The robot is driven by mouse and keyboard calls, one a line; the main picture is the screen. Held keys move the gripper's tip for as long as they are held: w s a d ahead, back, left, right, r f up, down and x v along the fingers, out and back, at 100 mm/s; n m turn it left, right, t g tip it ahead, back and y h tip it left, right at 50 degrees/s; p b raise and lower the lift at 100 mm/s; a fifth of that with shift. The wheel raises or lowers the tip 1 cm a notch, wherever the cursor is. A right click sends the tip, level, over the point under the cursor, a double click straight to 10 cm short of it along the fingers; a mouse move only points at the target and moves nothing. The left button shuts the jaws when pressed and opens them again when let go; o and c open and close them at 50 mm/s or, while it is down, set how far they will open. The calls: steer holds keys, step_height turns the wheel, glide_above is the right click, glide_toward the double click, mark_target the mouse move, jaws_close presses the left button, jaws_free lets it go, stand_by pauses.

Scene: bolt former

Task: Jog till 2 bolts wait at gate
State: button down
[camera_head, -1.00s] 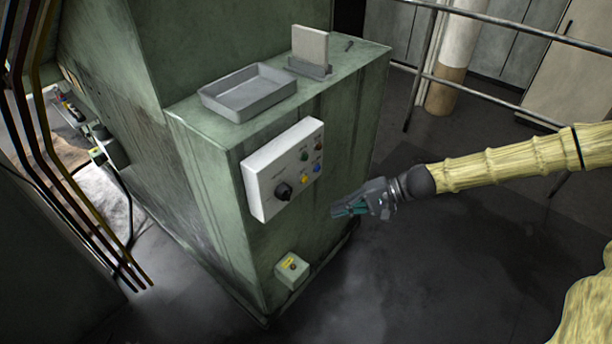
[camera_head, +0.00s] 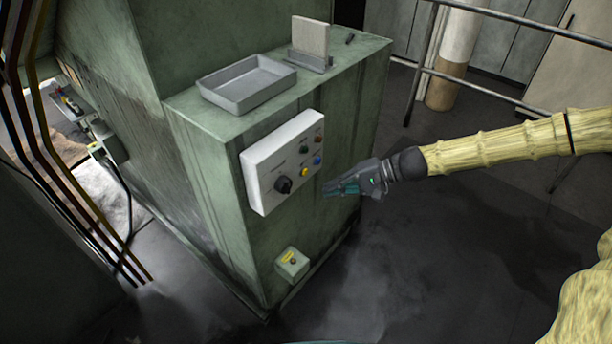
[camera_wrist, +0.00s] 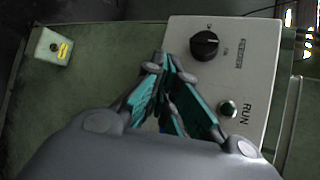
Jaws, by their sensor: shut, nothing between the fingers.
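A white control panel (camera_head: 262,182) is mounted on the green machine's front. It bears a black knob (camera_head: 284,185) and small green, red, blue and yellow (camera_head: 304,172) buttons. In the wrist view the knob (camera_wrist: 205,44) is labelled FEEDER and a green button (camera_wrist: 228,109) is labelled RUN. My gripper (camera_head: 327,189) is shut and empty, just right of the panel and apart from it in the head view. I cannot make out bolts or a gate.
The green machine (camera_head: 215,165) carries a grey tray (camera_head: 246,84) and an upright plate in a holder (camera_head: 310,40) on top. A small box with a yellow label (camera_head: 291,263) sits low on its front. Pipes run at left; railings stand behind. Floor at right is clear.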

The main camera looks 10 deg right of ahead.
mark_target(305, 172)
steer(key=shift+w+a+b, duration=0.55)
steer(key=shift+w+a, duration=0.25)
steer(key=shift+w, duration=0.2)
steer(key=shift+w+a+b, duration=0.55)
steer(key=shift+w+a, duration=0.2)
steer(key=shift+w, duration=0.25)
steer(key=shift+w+a, duration=0.1)
steer(key=shift+w+a+b, duration=0.25)
steer(key=shift+b, duration=0.1)
